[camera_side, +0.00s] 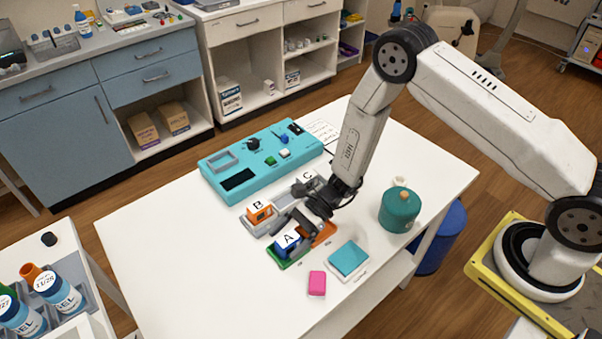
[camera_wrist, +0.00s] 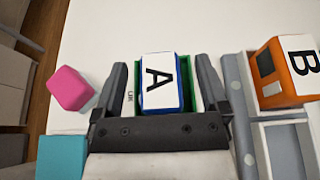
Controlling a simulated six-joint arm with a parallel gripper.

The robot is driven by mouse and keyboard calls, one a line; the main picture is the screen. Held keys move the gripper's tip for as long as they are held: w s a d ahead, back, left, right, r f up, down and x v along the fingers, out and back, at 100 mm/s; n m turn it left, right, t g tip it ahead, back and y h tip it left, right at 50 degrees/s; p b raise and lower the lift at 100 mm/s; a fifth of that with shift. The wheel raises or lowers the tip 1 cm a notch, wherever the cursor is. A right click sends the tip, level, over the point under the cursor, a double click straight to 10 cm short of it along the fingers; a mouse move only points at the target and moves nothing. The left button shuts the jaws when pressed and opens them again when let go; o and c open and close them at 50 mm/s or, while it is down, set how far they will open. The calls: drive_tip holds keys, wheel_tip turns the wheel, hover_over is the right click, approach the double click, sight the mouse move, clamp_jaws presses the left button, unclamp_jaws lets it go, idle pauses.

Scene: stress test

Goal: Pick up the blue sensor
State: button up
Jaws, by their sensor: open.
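The blue sensor (camera_side: 287,241) is a small block with a white top marked A. It sits on a green base on the white table, and it also shows in the wrist view (camera_wrist: 160,88). My gripper (camera_side: 294,224) is open and low at the sensor. In the wrist view my gripper (camera_wrist: 161,85) has one finger on each side of the block, with a visible gap on both sides. Part of the sensor is hidden behind my gripper in the side view.
An orange block marked B (camera_side: 259,213) stands close by in a grey holder, also in the wrist view (camera_wrist: 286,75). A pink block (camera_side: 317,283), a teal pad (camera_side: 349,259) and a green canister (camera_side: 398,210) are nearby. A teal console (camera_side: 222,184) lies behind. The table's left side is clear.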

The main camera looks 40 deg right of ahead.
clamp_jaws()
idle(0.3)
drive_tip(key=shift+r, duration=0.15)
drive_tip(key=shift+r, duration=0.8)
drive_tip(key=s+d+r, duration=0.5)
drive_tip(key=s+r, duration=0.6)
drive_tip(key=s, duration=0.2)
drive_tip(key=shift+d, duration=0.15)
